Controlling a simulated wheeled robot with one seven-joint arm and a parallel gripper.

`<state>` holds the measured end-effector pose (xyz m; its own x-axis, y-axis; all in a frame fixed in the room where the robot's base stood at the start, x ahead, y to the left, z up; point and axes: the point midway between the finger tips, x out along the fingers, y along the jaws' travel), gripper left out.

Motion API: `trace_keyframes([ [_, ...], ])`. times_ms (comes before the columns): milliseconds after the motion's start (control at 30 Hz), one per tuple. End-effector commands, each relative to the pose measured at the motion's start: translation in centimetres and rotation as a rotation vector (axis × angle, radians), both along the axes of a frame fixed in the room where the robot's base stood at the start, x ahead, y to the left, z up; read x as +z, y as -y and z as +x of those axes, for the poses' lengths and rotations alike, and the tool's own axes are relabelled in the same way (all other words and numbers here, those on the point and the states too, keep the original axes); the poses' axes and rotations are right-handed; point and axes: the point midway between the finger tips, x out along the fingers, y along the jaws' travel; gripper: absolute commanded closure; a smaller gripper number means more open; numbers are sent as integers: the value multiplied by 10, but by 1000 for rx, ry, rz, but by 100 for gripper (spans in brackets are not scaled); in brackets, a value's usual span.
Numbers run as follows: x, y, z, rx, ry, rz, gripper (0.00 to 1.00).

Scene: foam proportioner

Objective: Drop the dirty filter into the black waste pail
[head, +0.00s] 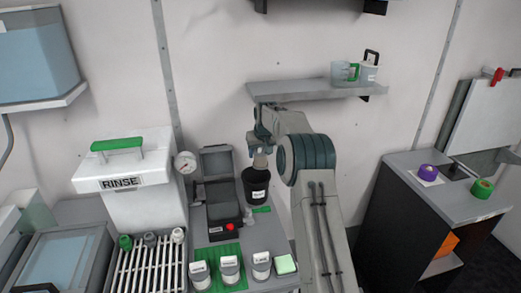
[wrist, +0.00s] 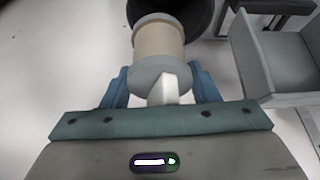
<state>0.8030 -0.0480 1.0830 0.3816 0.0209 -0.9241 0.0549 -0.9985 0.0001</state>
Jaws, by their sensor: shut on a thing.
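The dirty filter (wrist: 158,42) is a tan cylinder with grey end caps and a pale stub on the near cap. My gripper (wrist: 163,82) is shut on it, with blue fingers on either side of the near end. In the head view, the filter (head: 260,159) hangs below my gripper, directly over the mouth of the black waste pail (head: 256,187). In the wrist view, the pail's dark opening (wrist: 200,12) shows behind the far end of the filter. I cannot tell whether the filter's lower end is inside the rim.
A dark open-lidded case (head: 222,196) with a red button stands left of the pail. Several labelled cups (head: 229,268) stand in front. A white RINSE tank (head: 130,183) and drying rack (head: 146,265) are further left. A wall shelf (head: 310,88) is above my arm.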

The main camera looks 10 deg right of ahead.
Motion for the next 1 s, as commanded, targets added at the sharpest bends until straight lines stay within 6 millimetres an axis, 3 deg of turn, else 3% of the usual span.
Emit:
trace_keyframes([
  [33, -11, 0, 0, 0, -1, 0, 72],
  [133, -20, 0, 0, 0, -1, 0, 72],
  [467, -22, 0, 0, 0, 0, 0, 72],
  [500, -22, 0, 0, 0, 0, 0, 40],
  [567, -22, 0, 0, 0, 0, 0, 23],
  [1000, -13, 0, -3, 0, 2, -1, 20],
])
